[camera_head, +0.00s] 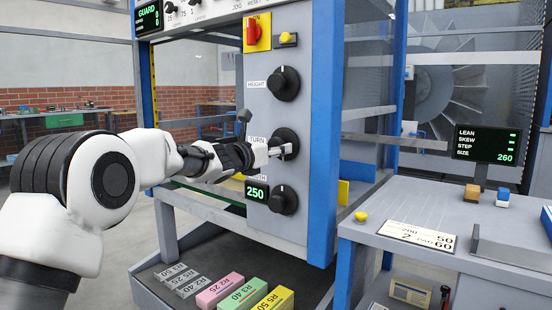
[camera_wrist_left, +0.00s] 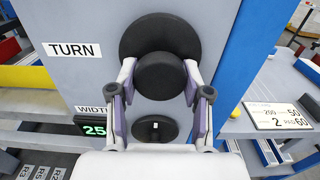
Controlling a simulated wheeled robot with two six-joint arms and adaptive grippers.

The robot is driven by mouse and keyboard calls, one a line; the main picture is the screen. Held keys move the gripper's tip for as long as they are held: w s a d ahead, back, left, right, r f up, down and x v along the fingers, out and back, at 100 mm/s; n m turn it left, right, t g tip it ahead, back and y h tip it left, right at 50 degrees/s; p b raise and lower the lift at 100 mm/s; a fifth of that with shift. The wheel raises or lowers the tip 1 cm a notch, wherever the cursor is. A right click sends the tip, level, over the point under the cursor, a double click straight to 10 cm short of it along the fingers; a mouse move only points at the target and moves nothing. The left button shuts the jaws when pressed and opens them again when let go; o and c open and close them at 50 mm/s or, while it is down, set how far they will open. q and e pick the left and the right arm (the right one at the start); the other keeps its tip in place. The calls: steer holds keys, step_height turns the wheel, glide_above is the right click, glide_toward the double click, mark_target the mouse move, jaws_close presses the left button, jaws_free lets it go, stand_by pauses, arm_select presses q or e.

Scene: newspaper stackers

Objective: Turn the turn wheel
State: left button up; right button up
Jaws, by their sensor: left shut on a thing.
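The turn wheel (camera_head: 287,137) is a black round knob on the grey panel, next to a "TURN" label. In the left wrist view the wheel (camera_wrist_left: 160,38) shows as a wide dark disc with a smaller round knob (camera_wrist_left: 161,76) in front. My left gripper (camera_head: 278,149) reaches it from the left. In the left wrist view, the fingers of my left gripper (camera_wrist_left: 161,84) sit on both sides of the front knob and are shut on it. My right gripper is in neither view.
The height knob (camera_head: 284,83) is above and the width knob (camera_head: 284,200), beside a green "250" display (camera_head: 257,194), is below. A blue post (camera_head: 324,130) borders the panel on the right. A side table (camera_head: 455,225) stands at the right, with a screen (camera_head: 485,145).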

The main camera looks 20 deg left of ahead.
arm_select(q)
steer(key=shift+f, duration=0.1)
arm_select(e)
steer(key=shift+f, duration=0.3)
arm_select(q)
steer(key=o, duration=1.1)
steer(key=shift+o, duration=0.2)
steer(key=v, duration=1.2)
